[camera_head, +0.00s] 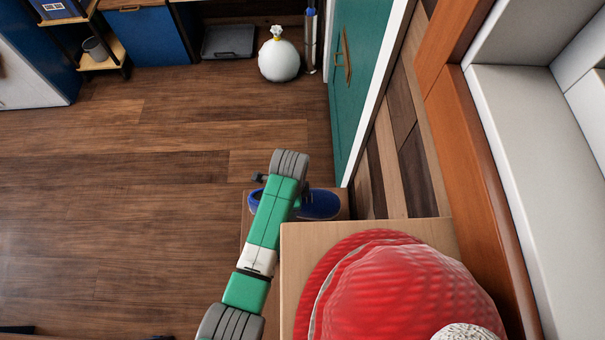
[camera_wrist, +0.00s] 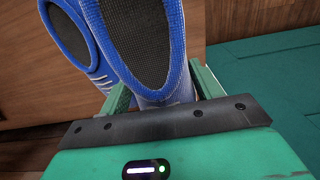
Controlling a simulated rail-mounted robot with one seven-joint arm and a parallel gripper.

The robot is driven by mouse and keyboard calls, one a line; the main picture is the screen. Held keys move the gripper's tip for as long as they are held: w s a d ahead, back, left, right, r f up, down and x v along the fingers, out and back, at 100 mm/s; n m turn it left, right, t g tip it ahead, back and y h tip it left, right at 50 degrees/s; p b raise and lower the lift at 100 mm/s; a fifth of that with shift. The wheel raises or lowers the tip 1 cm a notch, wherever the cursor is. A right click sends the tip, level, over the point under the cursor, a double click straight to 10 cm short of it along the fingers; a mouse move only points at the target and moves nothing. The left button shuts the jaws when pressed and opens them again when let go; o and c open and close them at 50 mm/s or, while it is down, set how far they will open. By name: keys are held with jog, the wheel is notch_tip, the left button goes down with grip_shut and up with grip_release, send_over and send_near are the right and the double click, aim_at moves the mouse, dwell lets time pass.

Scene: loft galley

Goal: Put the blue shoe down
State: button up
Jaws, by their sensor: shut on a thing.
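A blue shoe (camera_wrist: 180,55) with a dark opening is between the two green fingers of my gripper (camera_wrist: 163,88) in the wrist view. My gripper is shut on it. A second blue shoe (camera_wrist: 73,38) is close beside it on the left. In the head view, blue shoe parts show on both sides of my green arm, one part at right (camera_head: 320,204), over a low wooden surface (camera_head: 246,232). My arm hides the gripper and the middle of the shoes there. I cannot tell whether the held shoe touches the wood.
A taller wooden top (camera_head: 290,265) with a red knitted item (camera_head: 405,295) stands just in front at right. A teal door (camera_head: 352,75) and wood-clad wall close off the right. A white tied bag (camera_head: 279,60) sits at the back. The wooden floor (camera_head: 130,190) at left is mostly clear.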

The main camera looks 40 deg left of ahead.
notch_tip(320, 180, down, 9)
jog(key=b, duration=0.4)
jog(key=shift+d+r+b, duration=0.1)
jog(key=shift+d+b, duration=0.05)
jog(key=shift+b, duration=0.15)
jog(key=shift+w, duration=0.1)
jog(key=o, duration=1.2)
jog(key=shift+c, duration=0.2)
notch_tip(320, 180, up, 12)
jog(key=p, duration=0.6)
